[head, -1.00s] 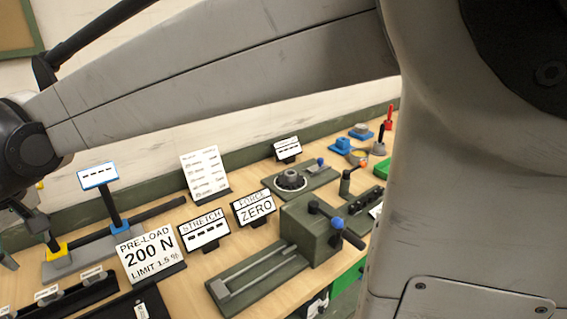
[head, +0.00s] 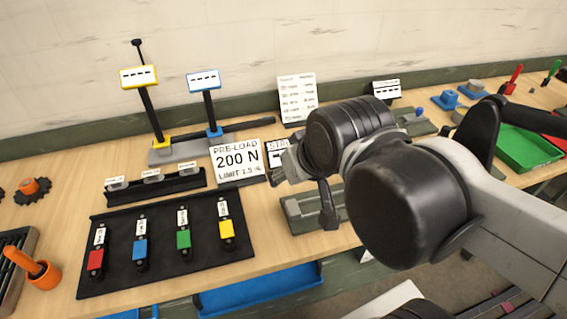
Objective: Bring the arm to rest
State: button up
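My arm reaches in from the right in the head view, with its large black joints in front of the bench. My gripper (head: 301,201) hangs over the bench near the middle of the picture. Its two fingers are spread apart and nothing shows between them. A green stretching fixture (head: 299,221) lies below and behind the gripper, partly hidden by the arm. I cannot tell the exact height of the fingers above it.
A black tray (head: 160,267) with several coloured links lies at the front left. A pre-load sign (head: 238,161) stands left of the gripper. Yellow (head: 138,77) and blue (head: 204,79) displays stand on posts behind. A green bin (head: 525,148) is at the right.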

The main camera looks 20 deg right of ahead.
jog(key=shift+s+d+f, duration=0.1)
jog(key=shift+s+f, duration=0.05)
jog(key=shift+f, duration=0.1)
notch_tip(320, 180, down, 6)
jog(key=b, duration=0.5)
jog(key=shift+r+b, duration=0.2)
jog(key=shift+b, duration=0.2)
